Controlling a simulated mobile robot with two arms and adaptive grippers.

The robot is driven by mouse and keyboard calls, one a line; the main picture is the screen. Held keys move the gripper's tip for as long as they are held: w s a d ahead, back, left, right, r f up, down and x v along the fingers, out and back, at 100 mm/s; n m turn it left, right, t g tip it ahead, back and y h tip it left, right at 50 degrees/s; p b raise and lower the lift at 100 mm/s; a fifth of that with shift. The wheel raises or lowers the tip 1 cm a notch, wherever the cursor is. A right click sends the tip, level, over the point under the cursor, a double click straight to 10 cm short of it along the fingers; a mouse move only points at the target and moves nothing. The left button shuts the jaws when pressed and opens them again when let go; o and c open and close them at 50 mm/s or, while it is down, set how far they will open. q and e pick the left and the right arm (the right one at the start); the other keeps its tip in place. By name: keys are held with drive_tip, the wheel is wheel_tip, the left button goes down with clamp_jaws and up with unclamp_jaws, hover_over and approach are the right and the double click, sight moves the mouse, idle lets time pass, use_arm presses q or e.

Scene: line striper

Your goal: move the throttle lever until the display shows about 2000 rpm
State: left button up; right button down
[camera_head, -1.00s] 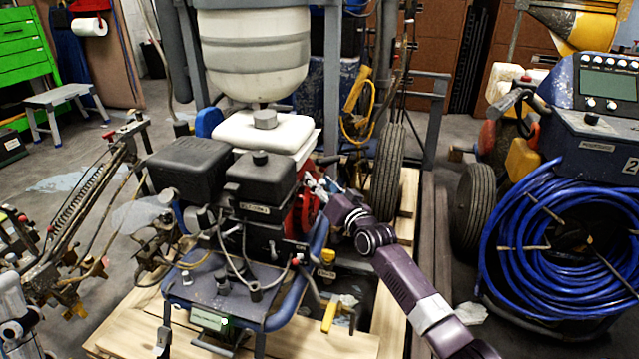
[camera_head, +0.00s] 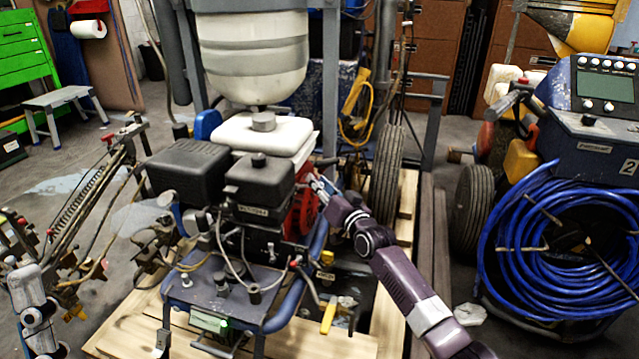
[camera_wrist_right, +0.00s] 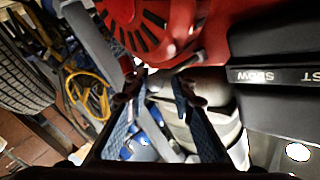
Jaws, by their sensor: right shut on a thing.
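The engine (camera_head: 258,195) of the line striper stands in the middle of the head view, black with a red housing on its right. My right gripper (camera_head: 318,186) reaches that red housing (camera_wrist_right: 160,25) from the right. In the wrist view its two fingers (camera_wrist_right: 159,82) are around the throttle lever, which is mostly hidden between the fingertips and hard to make out. A black panel marked SLOW (camera_wrist_right: 270,75) is right of the fingers. The small greenish display (camera_head: 208,322) is low on the machine's front; its number is too small to read.
A white tank (camera_head: 255,55) rises behind the engine. A wheel (camera_head: 388,172) stands close behind my right arm. A second machine with a blue hose coil (camera_head: 560,250) is at the right. Yellow-handled parts (camera_head: 328,316) stick up below my right arm. Spring-loaded linkage (camera_head: 85,205) is at the left.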

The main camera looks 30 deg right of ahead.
drive_tip(key=shift+s+a+f+p, duration=0.1)
drive_tip(key=shift+a+f+p, duration=0.15)
drive_tip(key=shift+p, duration=0.35)
drive_tip(key=shift+h+p, duration=0.3)
drive_tip(key=shift+p, duration=0.3)
use_arm(q)
drive_tip(key=w+f+g+y, duration=0.1)
drive_tip(key=w+f+g, duration=0.2)
drive_tip(key=f, duration=0.3)
drive_tip(key=w+f+g+y+p, duration=0.1)
drive_tip(key=w+f+g+y, duration=0.1)
drive_tip(key=w+f+g, duration=0.2)
drive_tip(key=w+f+g+y+p, duration=0.1)
drive_tip(key=w+f+g, duration=0.2)
drive_tip(key=f, duration=0.7)
drive_tip(key=shift+w+g, duration=0.25)
drive_tip(key=shift+g, duration=0.65)
use_arm(e)
drive_tip(key=shift+s+a+f+m+h, duration=0.2)
drive_tip(key=shift+a+m+h, duration=0.05)
drive_tip(key=shift+m+h, duration=0.15)
use_arm(q)
drive_tip(key=shift+d, duration=0.1)
use_arm(e)
drive_tip(key=c, duration=1.5)
unclamp_jaws()
drive_tip(key=shift+a, duration=0.15)
drive_tip(key=shift+c, duration=0.2)
drive_tip(key=shift+w, duration=0.1)
